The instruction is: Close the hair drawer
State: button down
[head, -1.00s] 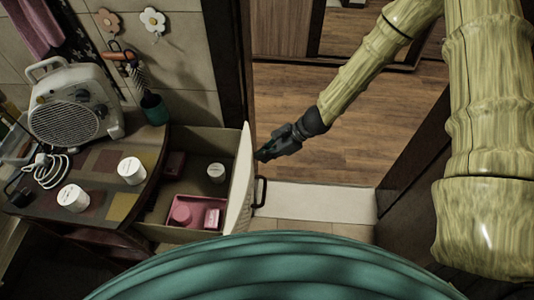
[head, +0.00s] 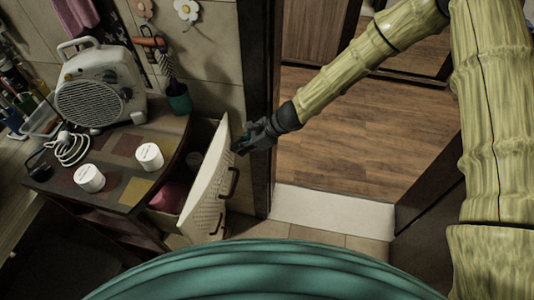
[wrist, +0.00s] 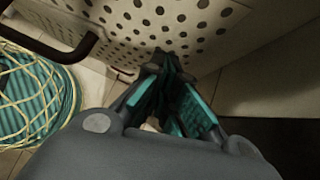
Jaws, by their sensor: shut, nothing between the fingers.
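The hair drawer (head: 209,190) is partly open, sticking out to the right of the cabinet. Its pale perforated front carries a dark handle (head: 228,184). A pink item (head: 171,196) and part of a pale container show inside; the rest is hidden behind the front. My gripper (head: 239,148) is shut and empty at the outer face of the front, near its upper far edge, above the handle. In the wrist view the fingertips (wrist: 165,60) are at the perforated front (wrist: 165,25), seemingly touching it; the handle (wrist: 65,45) lies to their left.
The cabinet top (head: 120,165) holds two white jars (head: 149,156), a fan heater (head: 98,88) with its cable and a green cup (head: 179,100). A door frame (head: 262,100) stands close behind the gripper. Open floor (head: 345,145) lies to the right.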

jog(key=a, duration=0.3)
jog(key=w+a, duration=0.1)
jog(key=a, duration=0.3)
jog(key=w+a, duration=0.1)
jog(key=a, duration=0.3)
jog(key=shift+a, duration=0.15)
jog(key=shift+a+r, duration=0.1)
jog(key=shift+a, duration=0.1)
jog(key=shift+r, duration=0.1)
jog(key=shift+w+d, duration=0.1)
jog(key=shift+d, duration=0.45)
jog(key=d+f+b+v, duration=0.1)
jog(key=d+f+v, duration=0.1)
jog(key=v, duration=1)
